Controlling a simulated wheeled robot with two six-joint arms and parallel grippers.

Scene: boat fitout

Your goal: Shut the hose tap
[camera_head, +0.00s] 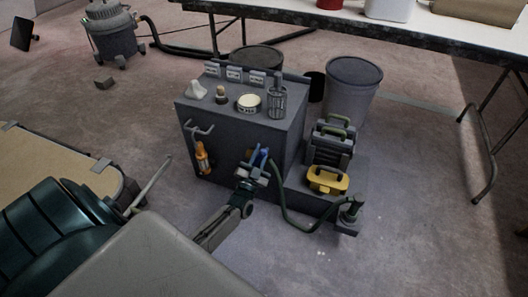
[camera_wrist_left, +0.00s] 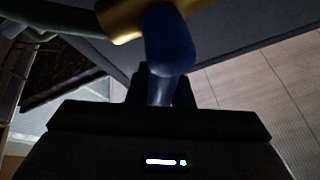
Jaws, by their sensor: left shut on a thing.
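The hose tap sits on the front face of a dark grey cabinet (camera_head: 232,150). Its blue handle (camera_head: 259,157) shows just above my left gripper (camera_head: 252,172). In the left wrist view the blue handle (camera_wrist_left: 168,45) stands between my left gripper's dark fingers (camera_wrist_left: 160,88), which are shut on it. The brass tap body (camera_wrist_left: 121,18) is behind the handle at the top of that view. A green hose (camera_head: 281,199) runs from near the tap down to the right; it also shows in the wrist view (camera_wrist_left: 50,20). My right gripper is not in view.
An orange tool (camera_head: 202,158) hangs from a hook on the cabinet's left side. A yellow box (camera_head: 327,180) and stacked dark cases (camera_head: 330,145) stand right of it. A grey bin (camera_head: 352,88) is behind. A cardboard-topped platform (camera_head: 50,170) lies at left. Floor is clear in front.

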